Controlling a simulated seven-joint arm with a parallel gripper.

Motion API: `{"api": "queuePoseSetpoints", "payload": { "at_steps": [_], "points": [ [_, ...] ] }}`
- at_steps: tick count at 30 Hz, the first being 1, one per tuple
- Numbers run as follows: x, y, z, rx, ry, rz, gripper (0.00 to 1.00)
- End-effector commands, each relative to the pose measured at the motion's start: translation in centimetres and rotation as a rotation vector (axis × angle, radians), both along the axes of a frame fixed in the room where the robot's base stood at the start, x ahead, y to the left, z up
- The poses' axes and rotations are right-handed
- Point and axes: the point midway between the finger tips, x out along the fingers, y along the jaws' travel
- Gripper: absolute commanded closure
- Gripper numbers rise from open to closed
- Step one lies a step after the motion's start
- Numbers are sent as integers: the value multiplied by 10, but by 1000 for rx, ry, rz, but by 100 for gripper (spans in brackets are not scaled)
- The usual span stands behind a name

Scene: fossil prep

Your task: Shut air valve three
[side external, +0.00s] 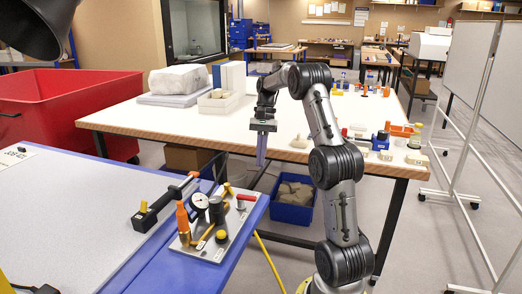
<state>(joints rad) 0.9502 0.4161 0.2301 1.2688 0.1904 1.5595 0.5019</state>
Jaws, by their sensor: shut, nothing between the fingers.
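A small metal panel (214,245) lies at the right corner of the blue-edged bench. It carries a round white gauge (200,201), an orange bottle-shaped part (182,218), a dark cylinder (216,209) and several small yellow and red handles. One red handle (246,197) sits at the panel's far right. Labels on the panel are too small to read, so I cannot tell which valve is number three. My gripper (261,158) points down, shut and empty, beyond and to the right of the panel, apart from it and in front of the white table's edge.
The white table (220,122) behind holds a wrapped block (178,79), a tray and several small tools and jars. A black tool with an orange tip (165,203) lies left of the panel. A red bin (60,100) stands at left. A blue crate (293,202) sits below the white table.

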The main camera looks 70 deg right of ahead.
Motion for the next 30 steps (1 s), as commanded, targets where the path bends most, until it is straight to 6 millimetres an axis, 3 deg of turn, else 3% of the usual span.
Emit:
{"api": "queuePoseSetpoints", "payload": {
  "at_steps": [7, 23, 26, 29, 30],
  "points": [
    [1, -9, 23, -1, 0, 0, 100],
    [1, -9, 25, 0, 0, 1, 100],
    [9, -2, 27, -5, -4, 25, 100],
    [26, 19, 52, -50, -39, 89, 100],
    [33, 35, 65, -69, -56, 125, 100]
  ]
}}
